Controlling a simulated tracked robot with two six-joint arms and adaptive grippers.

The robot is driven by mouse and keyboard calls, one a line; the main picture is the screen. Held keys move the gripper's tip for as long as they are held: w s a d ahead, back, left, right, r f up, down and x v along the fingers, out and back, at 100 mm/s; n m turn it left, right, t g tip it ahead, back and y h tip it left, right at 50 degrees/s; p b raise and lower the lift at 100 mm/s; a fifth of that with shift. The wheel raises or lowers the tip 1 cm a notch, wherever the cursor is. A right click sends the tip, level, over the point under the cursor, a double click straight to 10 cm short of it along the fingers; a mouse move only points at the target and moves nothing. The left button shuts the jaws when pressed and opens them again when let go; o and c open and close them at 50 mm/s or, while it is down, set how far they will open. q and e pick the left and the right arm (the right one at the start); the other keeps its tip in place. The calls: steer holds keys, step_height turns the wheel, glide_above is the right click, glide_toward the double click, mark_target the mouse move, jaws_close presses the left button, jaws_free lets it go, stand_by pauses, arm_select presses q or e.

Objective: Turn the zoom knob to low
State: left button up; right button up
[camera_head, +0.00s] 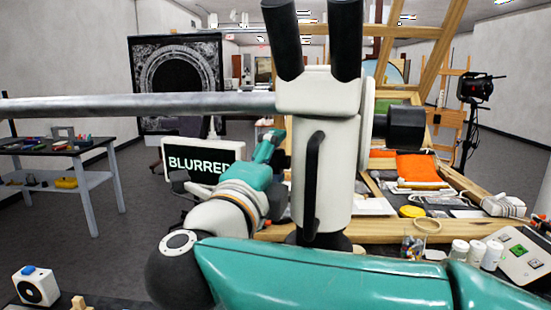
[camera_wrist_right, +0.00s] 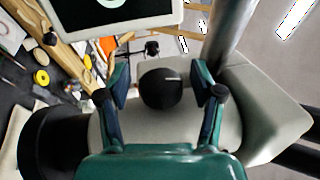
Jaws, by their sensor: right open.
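The white microscope (camera_head: 325,160) stands in the middle of the head view with two black eyepieces on top. A large black knob (camera_head: 405,127) sticks out on its right side. My right arm reaches across the bottom, and its teal gripper (camera_head: 270,147) is left of the microscope, partly behind it. In the right wrist view, a small round black knob (camera_wrist_right: 160,88) on the white body lies between the spread fingers of my right gripper (camera_wrist_right: 163,96). Gaps show on both sides of it. This knob is hidden in the head view. My left gripper is not in view.
A grey boom (camera_head: 140,104) runs in from the left to the microscope. A sign reading "BLURRED" (camera_head: 203,163) stands beside the gripper. A wooden workbench (camera_head: 385,232) with supplies is behind at right. A side table (camera_head: 85,145) stands at left with floor between.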

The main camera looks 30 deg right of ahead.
steer(key=shift+s, duration=0.1)
steer(key=c, duration=1)
steer(key=shift+d, duration=0.2)
steer(key=shift+c, duration=0.8)
steer(key=shift+a, duration=0.15)
steer(key=shift+r+g+y+p, duration=0.15)
steer(key=shift+g+y+p, duration=0.3)
steer(key=shift+p, duration=0.35)
steer(key=g+y+p, duration=0.3)
steer(key=p, duration=0.4)
steer(key=shift+y, duration=0.25)
steer(key=shift+g+y+p, duration=0.3)
steer(key=shift+g+p, duration=0.05)
steer(key=shift+p, duration=0.3)
steer(key=shift+a+f, duration=0.1)
steer(key=shift+f, duration=0.2)
